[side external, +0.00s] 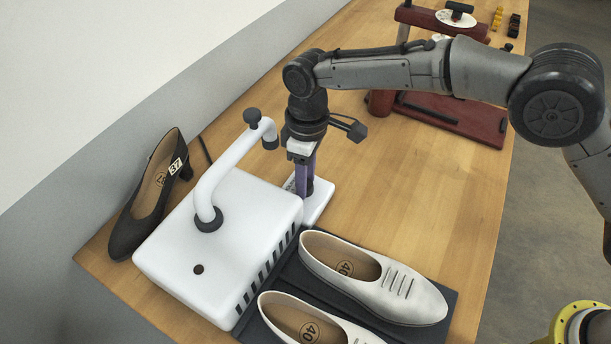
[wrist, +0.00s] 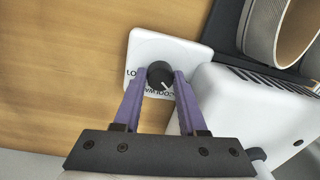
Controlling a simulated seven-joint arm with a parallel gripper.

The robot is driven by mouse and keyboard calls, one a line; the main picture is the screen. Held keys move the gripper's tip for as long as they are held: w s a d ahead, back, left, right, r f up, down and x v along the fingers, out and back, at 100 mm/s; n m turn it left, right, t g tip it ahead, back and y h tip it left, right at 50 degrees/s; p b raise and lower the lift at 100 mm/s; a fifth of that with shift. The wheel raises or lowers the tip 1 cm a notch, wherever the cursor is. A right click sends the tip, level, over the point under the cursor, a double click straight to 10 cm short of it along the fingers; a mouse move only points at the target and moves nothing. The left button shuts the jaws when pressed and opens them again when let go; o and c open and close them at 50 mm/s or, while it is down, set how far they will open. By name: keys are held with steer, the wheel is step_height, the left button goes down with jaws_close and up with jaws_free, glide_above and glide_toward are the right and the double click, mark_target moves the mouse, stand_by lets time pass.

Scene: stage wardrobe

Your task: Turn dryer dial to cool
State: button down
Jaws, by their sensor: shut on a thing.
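The dryer dial (wrist: 159,75) is a small black round knob with a white pointer mark, on a white control plate (wrist: 147,47) in the wrist view. The pointer faces toward the lower right of that view. Printed letters show around the knob, partly hidden by my fingers, so the setting is hard to read. My gripper (wrist: 160,77) has its two purple fingers on either side of the knob, shut on it. In the side view my gripper (side external: 303,178) points straight down at the plate (side external: 321,204). The white dryer body (side external: 240,215) stands next to it.
A curved white pipe (side external: 222,172) rises from the dryer close to my gripper's left. White shoes (side external: 398,290) lie on a dark mat in front, a black heeled shoe (side external: 135,222) stands at left. A red stand (side external: 455,118) is behind. Bare table lies to the right.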

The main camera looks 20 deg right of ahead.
mark_target(309, 181)
steer(key=m, duration=0.4)
steer(key=shift+r+m, duration=0.1)
steer(key=shift+m, duration=0.3)
stand_by(0.4)
steer(key=shift+c, duration=2.3)
jaws_free()
step_height(309, 181, up, 14)
steer(key=shift+d, duration=0.35)
steer(key=shift+w, duration=0.15)
